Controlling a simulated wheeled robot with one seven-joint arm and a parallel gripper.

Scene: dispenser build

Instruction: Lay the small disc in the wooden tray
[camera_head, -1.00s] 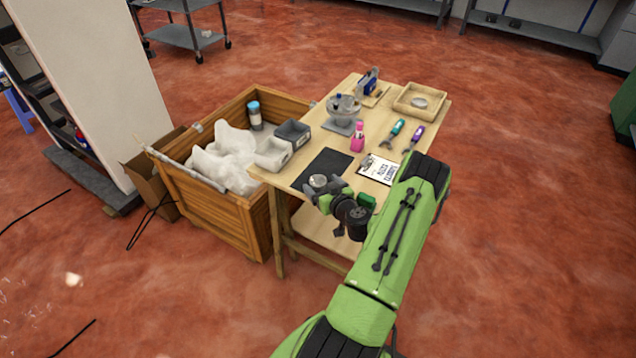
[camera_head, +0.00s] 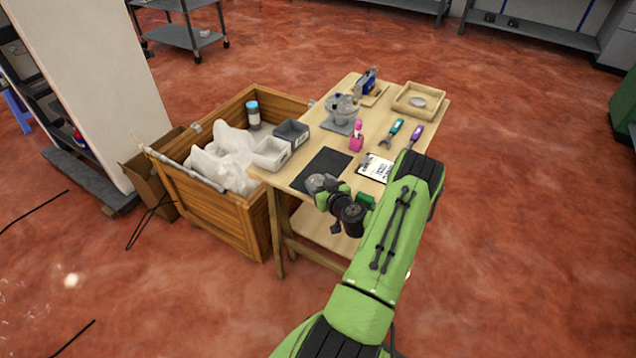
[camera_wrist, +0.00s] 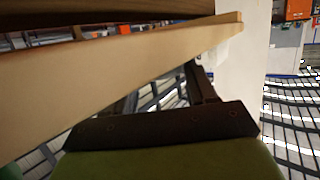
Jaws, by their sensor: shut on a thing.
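My gripper (camera_head: 319,184) is at the table's near left edge, beside the black mat. It is shut on a small pale round thing, seemingly the small disc (camera_head: 316,180), partly hidden by the fingers. In the wrist view two dark fingers rise towards the table's edge; the disc cannot be made out there. The wooden tray (camera_head: 412,114) is a square, shallow, pale tray at the table's far right corner, well away from my gripper. A grey round disc (camera_head: 418,103) lies inside it.
The table (camera_head: 283,179) bears a black mat (camera_head: 327,166), grey bins (camera_head: 271,154), a scale with a bowl (camera_head: 342,112), a pink bottle (camera_head: 356,138), a teal tool (camera_head: 395,130), a purple tool (camera_head: 414,137) and a clipboard (camera_head: 375,168). A wooden crate (camera_head: 225,217) stands left.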

